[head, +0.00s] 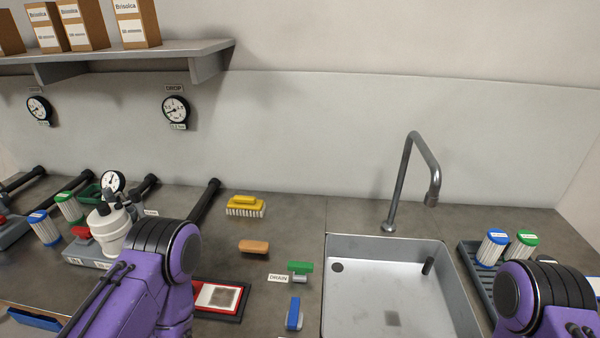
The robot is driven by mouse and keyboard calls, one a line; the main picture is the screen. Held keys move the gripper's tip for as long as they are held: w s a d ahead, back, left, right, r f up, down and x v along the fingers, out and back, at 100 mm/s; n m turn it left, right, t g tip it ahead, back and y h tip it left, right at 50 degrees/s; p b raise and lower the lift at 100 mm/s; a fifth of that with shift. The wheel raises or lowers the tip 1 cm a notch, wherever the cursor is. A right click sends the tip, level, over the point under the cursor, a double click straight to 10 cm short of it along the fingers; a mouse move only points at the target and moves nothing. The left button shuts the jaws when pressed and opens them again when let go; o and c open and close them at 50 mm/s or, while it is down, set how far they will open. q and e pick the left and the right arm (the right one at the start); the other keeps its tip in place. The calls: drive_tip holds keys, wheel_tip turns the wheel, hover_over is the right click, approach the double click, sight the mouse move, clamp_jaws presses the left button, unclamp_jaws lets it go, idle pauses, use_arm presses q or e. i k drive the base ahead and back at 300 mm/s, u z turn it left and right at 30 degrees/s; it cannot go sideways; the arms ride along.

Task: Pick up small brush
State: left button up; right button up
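A yellow brush (245,206) with pale bristles lies bristles down on the grey counter, left of the sink and near the back wall. It stands free and nothing covers it. My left arm comes in at the lower left and my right arm at the lower right. Neither gripper shows in the head view, so I cannot see their fingers.
A red-framed tray (218,299) lies in front. A tall faucet (412,175) rises behind the sink.

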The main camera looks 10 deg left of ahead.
sight(261, 246)
drive_tip(key=k, duration=1)
drive_tip(key=u, duration=1.5)
drive_tip(key=i, duration=1.3)
drive_tip(key=z, duration=1.6)
